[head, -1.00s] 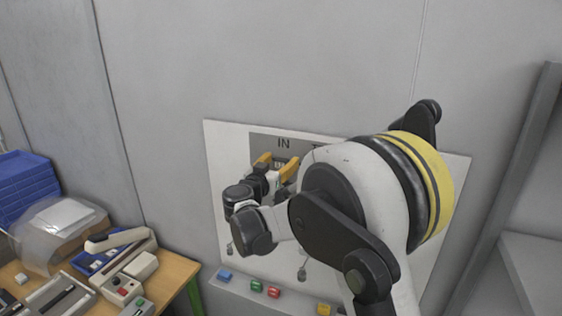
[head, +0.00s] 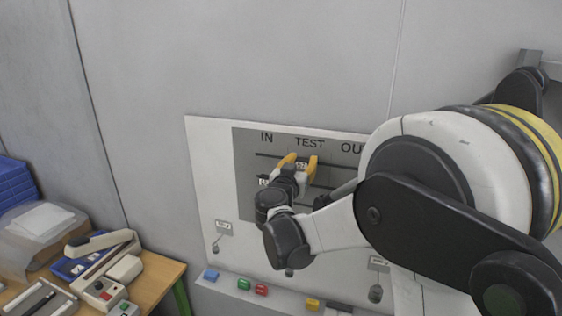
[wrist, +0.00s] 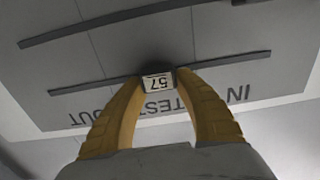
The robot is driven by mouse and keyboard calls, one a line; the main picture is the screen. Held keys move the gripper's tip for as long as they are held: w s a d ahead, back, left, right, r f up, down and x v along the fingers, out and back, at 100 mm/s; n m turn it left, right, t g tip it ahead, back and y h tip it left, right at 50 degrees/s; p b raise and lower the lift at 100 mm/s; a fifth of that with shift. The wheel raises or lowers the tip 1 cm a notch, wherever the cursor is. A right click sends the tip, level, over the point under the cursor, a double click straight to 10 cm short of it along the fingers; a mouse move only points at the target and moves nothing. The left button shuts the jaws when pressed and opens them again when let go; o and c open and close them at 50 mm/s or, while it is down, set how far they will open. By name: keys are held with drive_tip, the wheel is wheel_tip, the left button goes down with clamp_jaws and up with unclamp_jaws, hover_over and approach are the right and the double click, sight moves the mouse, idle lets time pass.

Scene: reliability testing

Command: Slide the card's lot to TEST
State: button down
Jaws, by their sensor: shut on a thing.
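My gripper (head: 302,162) has its yellow fingers closed on a small white card (wrist: 159,82) marked 57. The card sits at the upper dark rail (wrist: 90,87) on the grey panel (head: 246,203) of a white wall board. In the head view the card is mostly hidden between the fingers, just below the TEST heading (head: 310,143). The IN heading (head: 266,137) is to its left and the OUT heading (head: 350,148) to its right, partly covered by my arm. The wrist view shows the headings upside down.
Another small label (head: 263,181) sits lower in the IN column. Tags (head: 223,228) hang on the board's lower part. A ledge below holds blue, green (head: 243,284), red and yellow blocks. A wooden table (head: 160,285) with devices stands at left.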

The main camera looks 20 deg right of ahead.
drive_tip(key=shift+s+d, duration=0.4)
drive_tip(key=shift+d, duration=0.15)
drive_tip(key=c, duration=0.9)
unclamp_jaws()
drive_tip(key=shift+w, duration=0.1)
drive_tip(key=shift+o, duration=0.2)
drive_tip(key=shift+a, duration=0.1)
drive_tip(key=v, duration=1.2)
drive_tip(key=shift+f, duration=0.1)
